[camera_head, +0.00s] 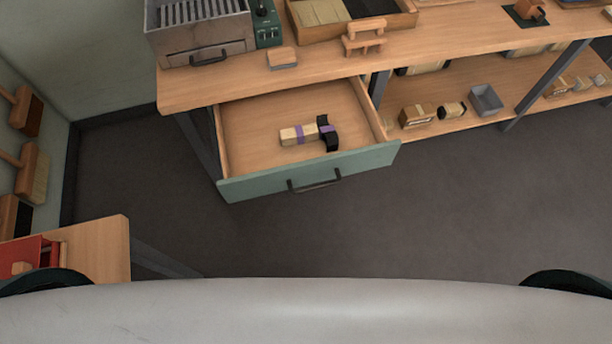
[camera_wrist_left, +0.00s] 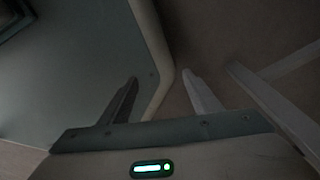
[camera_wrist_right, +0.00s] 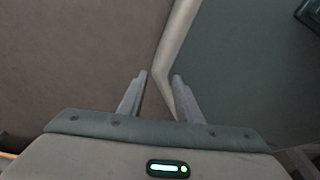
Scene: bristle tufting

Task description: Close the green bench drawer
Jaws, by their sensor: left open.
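The bench drawer (camera_head: 308,173) has a green front with a dark bar handle (camera_head: 315,181). It stands pulled well out from under the wooden bench top. Inside lies a pale wooden block with purple bands and a black piece (camera_head: 311,133). Neither gripper shows in the head view, so their distance from the drawer cannot be told. In the left wrist view my left gripper (camera_wrist_left: 160,78) has its fingers apart, with nothing held. In the right wrist view my right gripper (camera_wrist_right: 160,77) has its fingers apart with a narrower gap, and no held object shows.
The bench top (camera_head: 225,87) carries a grey metal box (camera_head: 200,30), a wooden tray (camera_head: 404,20) and a small wooden stand (camera_head: 364,37). A lower shelf (camera_head: 440,92) at the right holds several blocks and a grey bin (camera_head: 486,99). A side table (camera_head: 105,250) stands at lower left. The floor (camera_head: 440,220) before the drawer is clear.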

